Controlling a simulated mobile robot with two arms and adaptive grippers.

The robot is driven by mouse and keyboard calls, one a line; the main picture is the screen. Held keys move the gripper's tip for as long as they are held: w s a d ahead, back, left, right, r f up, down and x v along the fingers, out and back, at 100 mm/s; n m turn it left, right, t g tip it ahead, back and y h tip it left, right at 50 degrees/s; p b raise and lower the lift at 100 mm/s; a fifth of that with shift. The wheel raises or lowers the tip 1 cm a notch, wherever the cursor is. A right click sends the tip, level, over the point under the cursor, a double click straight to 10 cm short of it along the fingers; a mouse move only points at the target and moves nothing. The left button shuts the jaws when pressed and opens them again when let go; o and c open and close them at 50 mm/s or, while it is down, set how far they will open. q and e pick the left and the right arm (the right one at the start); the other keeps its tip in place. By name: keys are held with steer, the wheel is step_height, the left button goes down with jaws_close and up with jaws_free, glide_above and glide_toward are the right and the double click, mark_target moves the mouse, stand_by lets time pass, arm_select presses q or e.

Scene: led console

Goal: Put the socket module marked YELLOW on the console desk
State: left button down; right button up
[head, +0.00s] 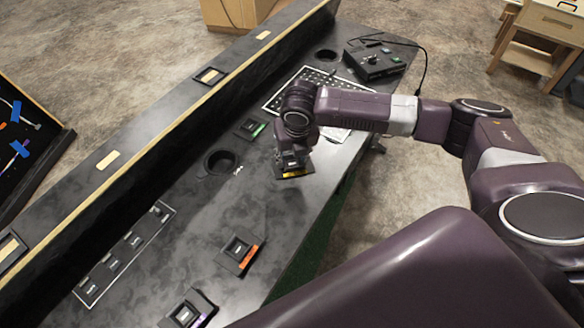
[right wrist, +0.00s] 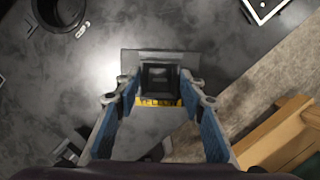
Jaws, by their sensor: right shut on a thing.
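The YELLOW socket module (right wrist: 160,82) is a dark square socket on a grey plate with a yellow label strip, and it shows in the head view (head: 294,172) over the right part of the console desk (head: 215,195). My right gripper (head: 291,156) is shut on its socket block; in the right wrist view the two fingers (right wrist: 160,88) stand on either side of it. The plate is close to the desk's right edge. I cannot tell whether it touches the desk. My left gripper is not in view.
Green (head: 250,128), orange (head: 240,254) and purple (head: 189,310) marked modules lie on the desk. A round hole (head: 219,162) is left of my gripper. A black control box (head: 374,62) stands at the far end.

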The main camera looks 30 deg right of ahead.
mark_target(293, 167)
steer(key=shift+f, duration=2.85)
steer(key=o, duration=1.3)
steer(key=shift+f, duration=0.1)
steer(key=v, duration=1.2)
